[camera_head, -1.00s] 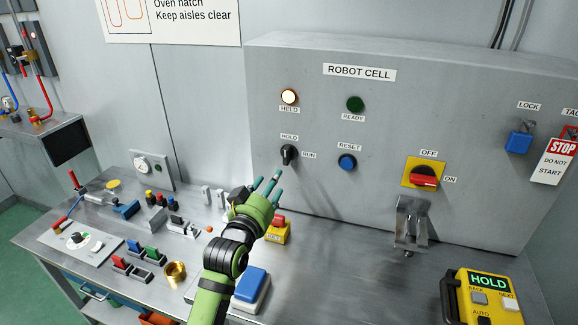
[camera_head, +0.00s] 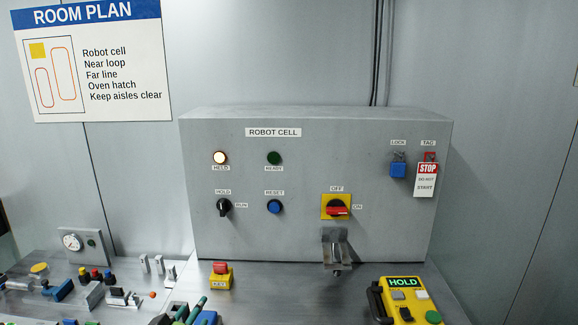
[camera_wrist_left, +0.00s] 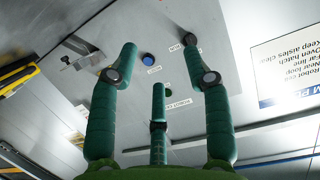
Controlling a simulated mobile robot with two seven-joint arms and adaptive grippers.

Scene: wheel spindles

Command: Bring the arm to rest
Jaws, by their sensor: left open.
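My left gripper (camera_head: 186,314) shows only by its green fingers at the bottom edge of the head view, low in front of the robot cell panel (camera_head: 300,235). In the left wrist view its three fingers (camera_wrist_left: 158,65) are spread open with nothing between them. The panel stands beyond the fingertips there, with the black hold/run knob (camera_wrist_left: 189,40) near the right finger and the blue reset button (camera_wrist_left: 148,59) between the fingers. My left arm is below the head view. My right gripper is in no view.
The held lamp (camera_head: 220,158) is lit; the ready lamp (camera_head: 274,158) looks dark green. A red-and-yellow key button (camera_head: 220,275), a metal bracket (camera_head: 336,250) and a yellow pendant reading HOLD (camera_head: 405,300) are nearby. Small parts crowd the bench's left.

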